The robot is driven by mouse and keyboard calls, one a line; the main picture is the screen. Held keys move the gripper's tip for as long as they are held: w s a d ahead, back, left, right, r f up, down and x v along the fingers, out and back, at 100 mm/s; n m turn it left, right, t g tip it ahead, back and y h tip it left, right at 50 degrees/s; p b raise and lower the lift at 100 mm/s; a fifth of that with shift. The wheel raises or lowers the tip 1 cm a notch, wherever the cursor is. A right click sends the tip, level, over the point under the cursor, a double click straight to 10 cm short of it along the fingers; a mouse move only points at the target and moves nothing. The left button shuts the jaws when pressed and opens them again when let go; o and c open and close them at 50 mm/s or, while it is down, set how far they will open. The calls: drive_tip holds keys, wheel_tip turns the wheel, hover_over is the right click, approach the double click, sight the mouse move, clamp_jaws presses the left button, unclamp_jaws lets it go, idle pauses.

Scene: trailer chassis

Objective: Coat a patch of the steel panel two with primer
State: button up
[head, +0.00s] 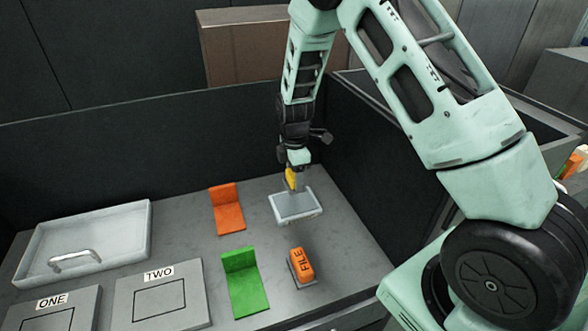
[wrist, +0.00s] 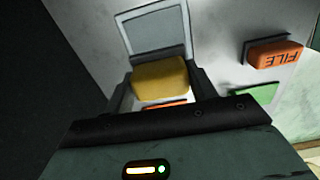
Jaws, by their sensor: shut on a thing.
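Steel panel two (head: 160,302) is a grey plate at the lower left in the head view, with a TWO label and a thin outlined square on its face. My gripper (head: 291,178) is far to its right. It is shut on a yellow block (head: 291,179), which also shows between the fingers in the wrist view (wrist: 160,77). Just below the block is a shallow grey piece with a white rim (head: 296,206), also beyond the block in the wrist view (wrist: 156,36). I cannot tell whether the block touches it. The block's underside is hidden.
Panel one (head: 48,319) lies left of panel two. A pale tray with a metal handle (head: 95,230) is behind them. An orange angled piece (head: 228,210), a green one (head: 244,283) and an orange FILE block (head: 302,264) stand between panel two and the right side. Dark walls enclose the back.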

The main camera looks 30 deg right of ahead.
drive_tip(key=shift+f, duration=0.25)
drive_tip(key=shift+d+f+b, duration=0.1)
drive_tip(key=shift+f+b, duration=1.95)
drive_tip(key=shift+f, duration=0.7)
drive_tip(key=shift+f+b, duration=0.4)
drive_tip(key=shift+f, duration=0.15)
drive_tip(key=shift+r+p, duration=2.45)
drive_tip(key=shift+r, duration=1.15)
